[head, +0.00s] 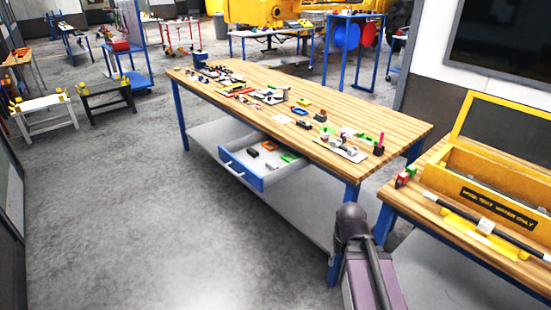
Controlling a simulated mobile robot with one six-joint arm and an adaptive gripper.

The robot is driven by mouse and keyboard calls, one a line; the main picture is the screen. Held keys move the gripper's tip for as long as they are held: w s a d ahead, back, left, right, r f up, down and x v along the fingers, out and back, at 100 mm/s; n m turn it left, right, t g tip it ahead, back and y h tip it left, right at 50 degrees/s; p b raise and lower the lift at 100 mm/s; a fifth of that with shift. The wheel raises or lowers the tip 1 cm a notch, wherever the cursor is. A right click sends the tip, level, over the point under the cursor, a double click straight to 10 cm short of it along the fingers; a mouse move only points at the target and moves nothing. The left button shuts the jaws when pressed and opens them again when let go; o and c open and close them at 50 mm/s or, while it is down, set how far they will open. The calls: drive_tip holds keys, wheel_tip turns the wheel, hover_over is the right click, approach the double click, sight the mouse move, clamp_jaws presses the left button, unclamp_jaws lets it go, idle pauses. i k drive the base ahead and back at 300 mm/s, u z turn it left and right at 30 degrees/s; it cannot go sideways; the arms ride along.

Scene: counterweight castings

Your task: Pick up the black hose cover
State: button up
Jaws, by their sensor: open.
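I cannot tell for sure which thing is the black hose cover. A long black rod or tube (456,208) with a white piece near its middle lies on the right-hand table. A small black piece (252,153) lies in the open drawer of the wooden workbench. Several small dark parts are on the bench top, too small to name. My gripper is not in view; only a grey and mauve part of my arm rises at the lower middle, in front of the bench's near end.
The wooden workbench (330,115) has blue legs and an open drawer (241,173) sticking out toward the floor. The right-hand table (405,200) holds an open yellow case (455,190). The grey floor (120,220) to the left is clear.

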sight(250, 150)
drive_tip(key=z, duration=0.2)
drive_tip(key=k, duration=0.7)
drive_tip(key=z, duration=0.45)
drive_tip(key=i, duration=1.55)
drive_tip(key=u, duration=0.65)
drive_tip(key=i, duration=0.6)
drive_tip(key=u, duration=0.6)
drive_tip(key=i, duration=0.75)
drive_tip(key=u, duration=0.05)
